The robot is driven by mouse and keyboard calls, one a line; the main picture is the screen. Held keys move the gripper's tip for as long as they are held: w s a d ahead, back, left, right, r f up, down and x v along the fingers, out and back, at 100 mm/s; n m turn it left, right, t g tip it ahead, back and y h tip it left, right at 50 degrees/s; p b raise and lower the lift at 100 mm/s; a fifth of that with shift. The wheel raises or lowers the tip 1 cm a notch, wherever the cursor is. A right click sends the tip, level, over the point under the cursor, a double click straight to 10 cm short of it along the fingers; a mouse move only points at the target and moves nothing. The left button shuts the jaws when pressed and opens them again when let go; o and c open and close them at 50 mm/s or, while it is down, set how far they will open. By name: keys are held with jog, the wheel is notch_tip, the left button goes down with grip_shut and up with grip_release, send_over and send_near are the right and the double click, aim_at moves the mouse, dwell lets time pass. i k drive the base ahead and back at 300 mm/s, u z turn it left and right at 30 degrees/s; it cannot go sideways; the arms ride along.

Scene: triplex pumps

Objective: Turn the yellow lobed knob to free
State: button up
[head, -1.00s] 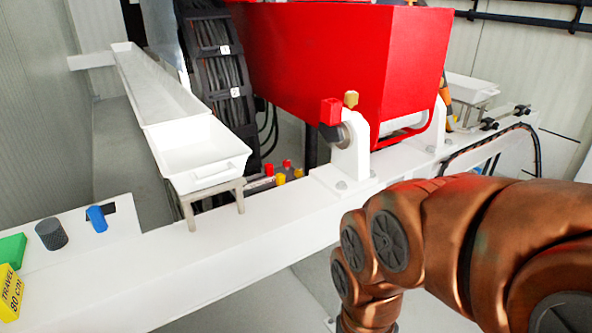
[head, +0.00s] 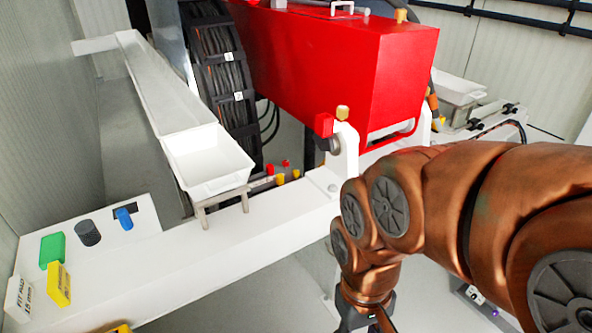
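No knob can be made out for certain as the yellow lobed one. A small yellow piece (head: 343,112) stands on top of the white bracket, beside a red block (head: 324,125). Another yellow piece (head: 401,15) is on top of the red housing. All are too small to show lobes. My gripper (head: 366,318) hangs at the bottom edge, below the beam's level in the picture and well away from these pieces. Its fingers are cut off by the frame, so its opening is hidden.
A white beam (head: 275,235) crosses the view, with the big red housing (head: 335,65) behind it. A white tray (head: 208,165) stands on the left. Loose green (head: 52,250), yellow, blue and dark pieces lie on the white surface at lower left. My arm covers the right side.

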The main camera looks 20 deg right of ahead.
aim_at(296, 173)
jog(key=u, duration=0.2)
jog(key=k, duration=0.25)
jog(key=z, duration=0.8)
jog(key=i, duration=0.7)
jog(key=u, duration=0.55)
jog(key=i, duration=0.55)
jog(key=u, duration=0.65)
